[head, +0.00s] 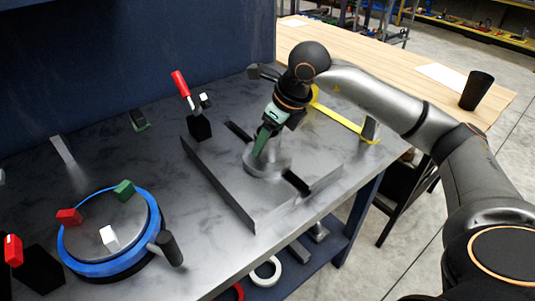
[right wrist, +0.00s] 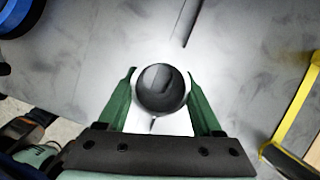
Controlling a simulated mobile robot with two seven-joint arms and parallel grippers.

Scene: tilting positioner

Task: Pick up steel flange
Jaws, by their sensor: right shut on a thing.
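The steel flange (head: 262,167) is a round grey disc on a grey metal plate in the middle of the bench. My right gripper (head: 262,150), with green fingers, reaches down onto it from above. In the right wrist view the round dark top of the flange (right wrist: 160,90) sits between the two green fingertips (right wrist: 160,88), which are shut on it from both sides. In the head view the fingers hide part of the flange. I cannot tell whether it touches the plate. My left gripper is not in view.
A blue-rimmed round table (head: 88,268) with red, green and white blocks and a crank handle (head: 170,248) stands at the front left. A red-handled clamp (head: 182,88) stands behind the plate (head: 222,184). A yellow-framed tool (head: 340,118) lies to the right.

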